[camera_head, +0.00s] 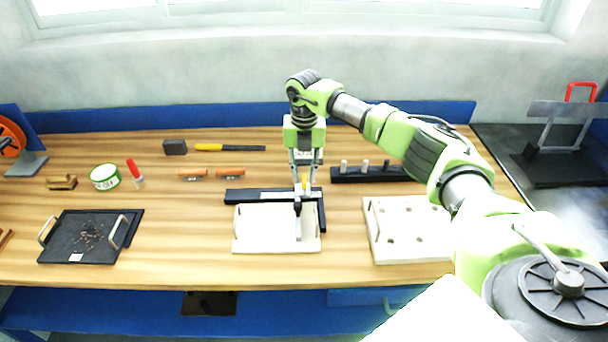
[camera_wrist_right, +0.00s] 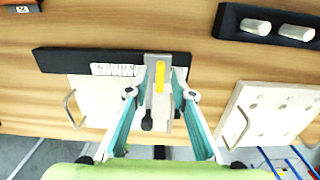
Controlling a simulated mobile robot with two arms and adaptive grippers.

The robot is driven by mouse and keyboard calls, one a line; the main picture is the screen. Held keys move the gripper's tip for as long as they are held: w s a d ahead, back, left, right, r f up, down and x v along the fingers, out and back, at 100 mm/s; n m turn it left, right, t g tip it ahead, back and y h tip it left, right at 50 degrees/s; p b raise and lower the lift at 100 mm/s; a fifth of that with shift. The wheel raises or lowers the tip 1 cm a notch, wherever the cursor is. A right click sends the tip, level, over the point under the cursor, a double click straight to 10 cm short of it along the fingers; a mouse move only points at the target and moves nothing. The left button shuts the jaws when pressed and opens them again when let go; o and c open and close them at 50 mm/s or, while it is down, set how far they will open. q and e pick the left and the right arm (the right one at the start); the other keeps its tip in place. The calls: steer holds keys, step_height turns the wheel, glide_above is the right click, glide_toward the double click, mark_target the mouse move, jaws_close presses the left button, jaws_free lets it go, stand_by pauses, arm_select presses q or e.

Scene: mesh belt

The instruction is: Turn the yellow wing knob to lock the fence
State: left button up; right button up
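The yellow wing knob (camera_wrist_right: 159,77) sits on a grey metal block in the wrist view, its long side running up and down the picture. In the head view a little of the yellow knob (camera_head: 305,179) shows between my right fingers. The block lies across a black fence bar (camera_head: 258,196) with a white scale strip, behind a white board (camera_head: 262,230). My right gripper (camera_head: 305,185) points down over the knob. In the wrist view its teal-padded fingers (camera_wrist_right: 160,82) are open, one on each side of the knob, with gaps visible. My left gripper is out of view.
A black block with white pegs (camera_head: 372,173) stands right of the gripper, and a white board with holes (camera_head: 408,230) lies to the front right. A black tray (camera_head: 82,240), a green tin (camera_head: 105,177) and hand tools lie left. Bare wood lies between tray and fence.

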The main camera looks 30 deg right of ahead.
mark_target(304, 178)
steer(key=shift+s+f, duration=0.1)
step_height(304, 178, up, 12)
stand_by(0.7)
steer(key=shift+f, duration=0.1)
stand_by(0.3)
